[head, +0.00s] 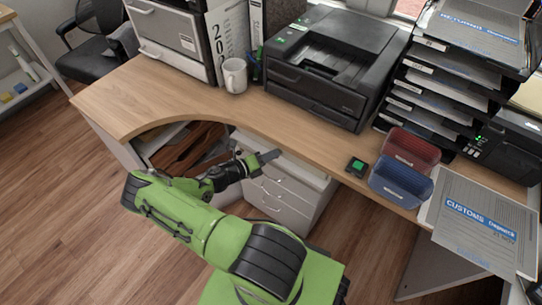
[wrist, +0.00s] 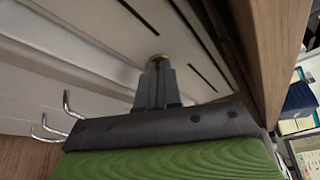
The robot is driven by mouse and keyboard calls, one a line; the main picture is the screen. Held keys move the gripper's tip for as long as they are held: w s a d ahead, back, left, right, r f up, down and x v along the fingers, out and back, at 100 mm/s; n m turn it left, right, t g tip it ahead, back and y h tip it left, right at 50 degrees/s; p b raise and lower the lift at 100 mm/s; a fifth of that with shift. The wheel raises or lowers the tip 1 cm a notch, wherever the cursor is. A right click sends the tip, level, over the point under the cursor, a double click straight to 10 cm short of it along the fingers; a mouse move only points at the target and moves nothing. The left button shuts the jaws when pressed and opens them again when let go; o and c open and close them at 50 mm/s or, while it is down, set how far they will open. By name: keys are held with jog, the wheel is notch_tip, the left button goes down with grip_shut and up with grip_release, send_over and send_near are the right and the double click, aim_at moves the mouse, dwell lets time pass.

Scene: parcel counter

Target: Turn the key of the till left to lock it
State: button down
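The till seems to be the pale front with dark slots in the wrist view (wrist: 95,45). It appears to belong to the white drawer unit (head: 285,203) under the counter in the head view. A small round brass-coloured lock (wrist: 157,57) shows right at the tips of my gripper (wrist: 158,72). The two dark fingers are close together, with a thin grey piece between them that looks like the key; most of it is hidden. In the head view my gripper (head: 268,157) is below the counter edge, against the drawer unit.
The wooden counter edge (wrist: 272,55) runs close on the right of my gripper; the counter (head: 165,88) lies above it. Metal handles (wrist: 50,128) stick out at the left. A mug (head: 235,75), a printer (head: 330,65) and red and blue bins (head: 400,182) stand on the counter.

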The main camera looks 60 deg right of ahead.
dwell(0.5)
jog(key=c, duration=1.3)
grip_release()
jog(key=p+v, duration=0.3)
jog(key=v, duration=1.2)
jog(key=shift+w+a, duration=0.25)
jog(key=shift+a, duration=0.1)
